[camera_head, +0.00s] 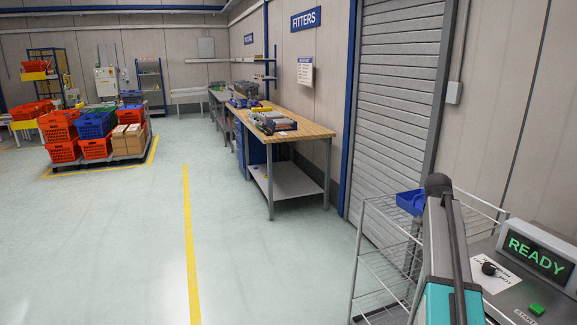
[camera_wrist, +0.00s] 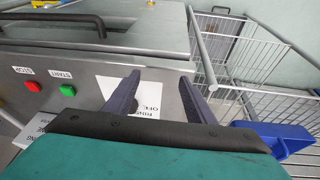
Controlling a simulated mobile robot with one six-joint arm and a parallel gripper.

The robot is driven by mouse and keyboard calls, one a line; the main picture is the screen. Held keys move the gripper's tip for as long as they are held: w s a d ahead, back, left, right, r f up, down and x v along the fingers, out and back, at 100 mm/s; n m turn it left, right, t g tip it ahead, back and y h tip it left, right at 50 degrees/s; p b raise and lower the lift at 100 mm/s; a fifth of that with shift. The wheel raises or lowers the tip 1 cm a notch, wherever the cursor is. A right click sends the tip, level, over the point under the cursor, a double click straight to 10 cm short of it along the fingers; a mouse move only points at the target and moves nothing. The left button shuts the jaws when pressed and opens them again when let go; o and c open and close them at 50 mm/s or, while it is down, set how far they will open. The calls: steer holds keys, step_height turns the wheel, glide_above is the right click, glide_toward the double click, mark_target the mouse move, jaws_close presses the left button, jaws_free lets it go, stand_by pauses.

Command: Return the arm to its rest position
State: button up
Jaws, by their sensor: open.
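My gripper (camera_wrist: 159,76) shows in the wrist view with its two dark fingers apart and nothing between them. Behind the fingers is a grey machine panel with a printed sheet (camera_wrist: 146,97), partly covered by the left finger. My teal and dark arm (camera_head: 447,262) rises at the lower right of the head view, in front of the wire cart. The fingers cannot be made out in the head view.
A wire cart (camera_head: 372,250) with a blue bin (camera_head: 411,201) stands beside the arm. Right of it is a machine with a READY display (camera_head: 538,254) and a green button (camera_head: 537,309). A workbench (camera_head: 290,131) stands farther back. Stacked totes (camera_head: 60,134) stand at left; the middle floor is clear.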

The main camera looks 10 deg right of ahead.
steer(key=a+f+n+y, duration=0.1)
steer(key=a+f+n, duration=0.4)
steer(key=a+f, duration=0.7)
steer(key=s+a+f+n+y, duration=0.1)
steer(key=s+a+f+n, duration=0.35)
steer(key=a+f, duration=0.45)
steer(key=s+a+f+n+y, duration=0.1)
steer(key=s+a+f+n, duration=0.2)
steer(key=s+a+f, duration=0.5)
steer(key=s+a+f+n+y, duration=0.15)
steer(key=a+f+n, duration=0.35)
steer(key=a, duration=0.7)
steer(key=s+f+g, duration=0.2)
steer(key=s+f, duration=0.7)
steer(key=s, duration=0.3)
steer(key=s+f+m+g, duration=0.1)
steer(key=s+f+g, duration=0.2)
steer(key=s+f, duration=0.7)
steer(key=s, duration=0.3)
steer(key=shift+s+d+h, duration=0.15)
steer(key=shift+s+h, duration=0.15)
steer(key=shift+h, duration=0.05)
steer(key=shift+m, duration=0.25)
steer(key=c, duration=0.5)
